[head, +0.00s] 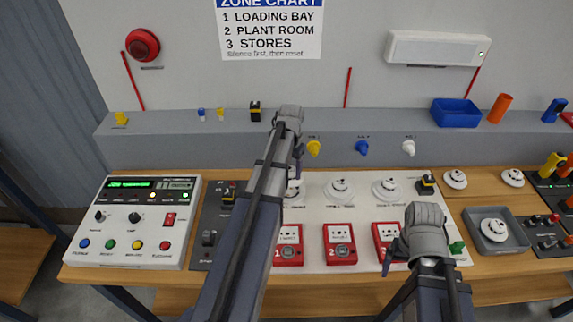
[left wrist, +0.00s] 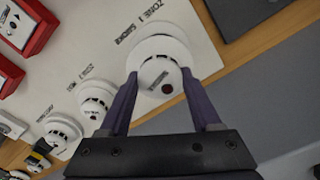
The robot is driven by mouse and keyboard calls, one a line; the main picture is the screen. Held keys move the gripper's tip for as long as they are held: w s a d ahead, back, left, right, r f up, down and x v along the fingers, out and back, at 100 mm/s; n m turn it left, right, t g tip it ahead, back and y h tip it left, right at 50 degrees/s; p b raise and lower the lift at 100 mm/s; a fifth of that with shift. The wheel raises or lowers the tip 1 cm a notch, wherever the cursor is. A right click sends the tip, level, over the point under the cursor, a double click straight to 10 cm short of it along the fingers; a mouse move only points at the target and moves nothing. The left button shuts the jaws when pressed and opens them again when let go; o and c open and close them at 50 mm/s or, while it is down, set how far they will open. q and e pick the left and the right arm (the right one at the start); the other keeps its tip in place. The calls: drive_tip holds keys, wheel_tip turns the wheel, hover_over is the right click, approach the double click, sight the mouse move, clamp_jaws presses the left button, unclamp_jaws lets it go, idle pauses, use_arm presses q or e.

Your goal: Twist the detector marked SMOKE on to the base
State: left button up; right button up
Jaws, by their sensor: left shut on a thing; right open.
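My left gripper (left wrist: 160,82) is shut on a white round detector (left wrist: 160,68), one finger on each side of it. The detector has a dark red dot and a small label that I cannot read. It is over a white round base (left wrist: 160,30), printed beside it as zone 1 smoke; I cannot tell whether it is seated. In the head view my left gripper (head: 298,160) hangs at the board's left part, and my arm hides most of the detector (head: 294,189). My right gripper (head: 392,262) is open, above the board near the red call points.
White units (head: 340,188) and (head: 386,189) sit on the board at zones 2 and 3. Loose detectors (head: 455,179) and (head: 513,177) lie at the right, another (head: 494,229) in a grey tray (head: 517,243). Red call points (head: 340,244) line the front. A control panel (head: 136,222) stands left.

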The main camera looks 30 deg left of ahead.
sight(290, 179)
use_arm(q)
drive_tip(key=shift+r+m, duration=0.3)
drive_tip(key=shift+m, duration=0.2)
use_arm(e)
drive_tip(key=shift+o, duration=0.6)
drive_tip(key=shift+r, duration=0.3)
use_arm(q)
drive_tip(key=shift+a+m, duration=0.15)
drive_tip(key=shift+m, duration=0.35)
wheel_tip(290, 179, down, 6)
drive_tip(key=b, duration=0.5)
drive_tip(key=shift+r, duration=0.25)
use_arm(e)
wheel_tip(290, 179, down, 5)
drive_tip(key=shift+f, duration=0.2)
use_arm(q)
drive_tip(key=shift+f+b, duration=0.75)
drive_tip(key=shift+b, duration=0.1)
use_arm(e)
drive_tip(key=shift+f, duration=0.8)
use_arm(q)
drive_tip(key=shift+m, duration=1.1)
